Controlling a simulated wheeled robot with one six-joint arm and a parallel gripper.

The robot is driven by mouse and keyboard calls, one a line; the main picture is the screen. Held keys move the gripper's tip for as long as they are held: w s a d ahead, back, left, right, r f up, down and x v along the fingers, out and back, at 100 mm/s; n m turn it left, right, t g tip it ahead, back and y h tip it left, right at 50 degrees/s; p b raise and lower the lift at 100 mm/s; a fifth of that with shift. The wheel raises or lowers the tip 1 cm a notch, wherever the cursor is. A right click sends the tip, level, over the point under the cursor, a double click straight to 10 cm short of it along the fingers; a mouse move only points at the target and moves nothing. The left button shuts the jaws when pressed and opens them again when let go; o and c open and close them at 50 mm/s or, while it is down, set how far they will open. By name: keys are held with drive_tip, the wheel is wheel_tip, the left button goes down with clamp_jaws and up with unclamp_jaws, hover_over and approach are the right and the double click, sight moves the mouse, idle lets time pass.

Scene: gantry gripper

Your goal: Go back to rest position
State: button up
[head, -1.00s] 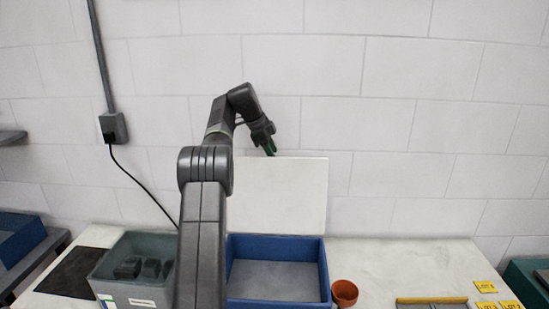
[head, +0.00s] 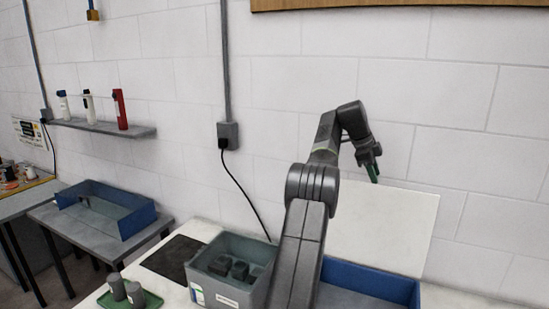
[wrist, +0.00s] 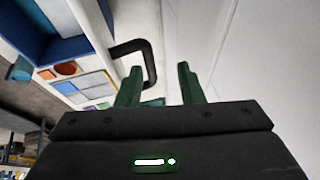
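My gripper (head: 373,172) is raised in front of the white wall, above the blue bin (head: 372,280) and beside the upright white panel (head: 385,222) behind that bin. In the wrist view, the two green fingers of my gripper (wrist: 158,85) stand apart with nothing between them. My arm is bent, its wrist pointing downward in the head view. Part of the blue bin is hidden behind my arm and cut off by the picture's lower edge.
A grey bin (head: 213,281) with several dark blocks stands left of my arm. A green tray (head: 150,301) holds two grey cylinders. Farther left are a side table with a blue open box (head: 127,224) and a wall shelf (head: 103,127) with bottles. Air around my gripper looks free.

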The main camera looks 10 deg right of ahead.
drive_tip(key=x, duration=0.2)
drive_tip(key=s+x, duration=0.1)
drive_tip(key=x, duration=0.1)
drive_tip(key=shift+f, duration=0.35)
